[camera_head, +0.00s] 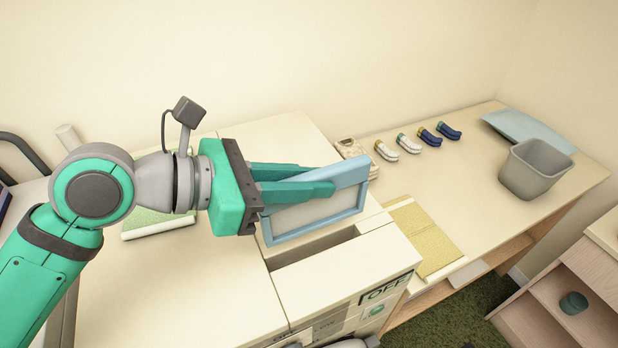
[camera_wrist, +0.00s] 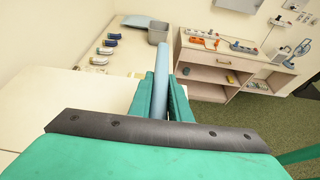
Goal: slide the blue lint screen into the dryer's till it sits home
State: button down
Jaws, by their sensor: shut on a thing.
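The blue lint screen (camera_head: 314,213) is a flat light-blue frame with a pale mesh panel. My gripper (camera_head: 334,178) is shut on its upper edge and holds it upright. The wrist view shows the screen's edge (camera_wrist: 161,75) between the two green fingers (camera_wrist: 160,100). The screen's lower edge is just over or at the long dark slot (camera_head: 315,246) in the dryer's top (camera_head: 340,280). The dryer front carries an "OFF" label (camera_head: 386,287).
Right of the dryer is a long counter (camera_head: 470,190) with several rolled socks (camera_head: 409,143), a grey bin (camera_head: 536,168), a blue cloth (camera_head: 527,130) and a yellow cloth (camera_head: 424,236). A folded green cloth (camera_head: 158,222) lies left. Wooden shelves (camera_head: 565,290) stand at lower right.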

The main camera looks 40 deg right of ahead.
aim_at(309, 223)
jog(key=shift+f, duration=1.95)
jog(key=shift+w+f, duration=0.15)
jog(key=shift+f, duration=0.8)
jog(key=shift+s, duration=0.2)
jog(key=shift+w, duration=0.15)
jog(key=shift+f, duration=0.2)
jog(key=shift+f, duration=1.8)
jog(key=shift+s+d+f, duration=0.1)
jog(key=shift+s+f, duration=0.15)
jog(key=shift+f, duration=0.75)
